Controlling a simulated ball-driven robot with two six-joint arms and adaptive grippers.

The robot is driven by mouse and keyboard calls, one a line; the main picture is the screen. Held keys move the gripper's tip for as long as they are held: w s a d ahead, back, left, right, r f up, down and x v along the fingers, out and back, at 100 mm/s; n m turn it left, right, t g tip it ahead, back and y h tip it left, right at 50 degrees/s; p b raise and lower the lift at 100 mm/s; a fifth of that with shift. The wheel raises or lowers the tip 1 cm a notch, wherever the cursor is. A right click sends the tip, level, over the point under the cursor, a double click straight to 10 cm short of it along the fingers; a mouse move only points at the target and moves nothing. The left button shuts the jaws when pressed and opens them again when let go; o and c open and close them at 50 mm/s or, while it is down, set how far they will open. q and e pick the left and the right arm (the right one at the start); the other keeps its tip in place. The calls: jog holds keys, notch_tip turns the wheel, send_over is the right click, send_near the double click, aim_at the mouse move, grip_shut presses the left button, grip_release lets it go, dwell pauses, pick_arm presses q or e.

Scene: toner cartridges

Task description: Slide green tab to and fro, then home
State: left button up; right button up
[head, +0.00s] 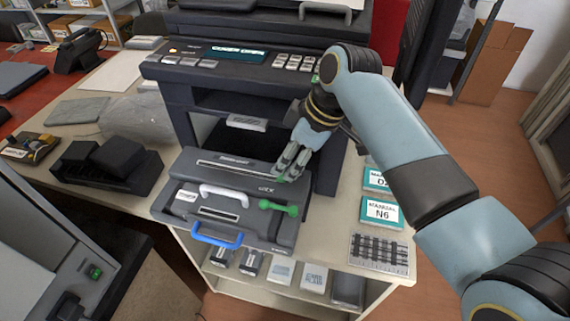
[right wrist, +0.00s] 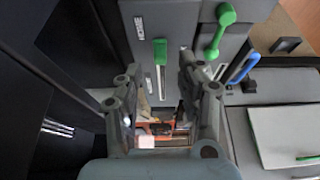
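The small green tab (right wrist: 160,52) shows in the right wrist view at the end of a pale slot on a grey unit. My right gripper (right wrist: 161,66) is open there, with its two fingers apart. The tab lies between and beyond the fingertips, and I see no clear contact. In the head view my right gripper (head: 288,168) is over the right part of the pulled-out grey unit (head: 172,206), in front of the printer. It hides most of the tab there. My left gripper is not in view.
The unit also bears a green lever (head: 278,207), a white handle (head: 224,194) and a blue handle (head: 217,238). The dark printer (head: 178,105) stands behind, its front open. Teal-and-white boxes (head: 381,212) lie to the right. A black tray (head: 105,170) is at left.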

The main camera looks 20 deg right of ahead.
jog(key=shift+x, duration=1.65)
jog(key=shift+c, duration=0.4)
grip_shut()
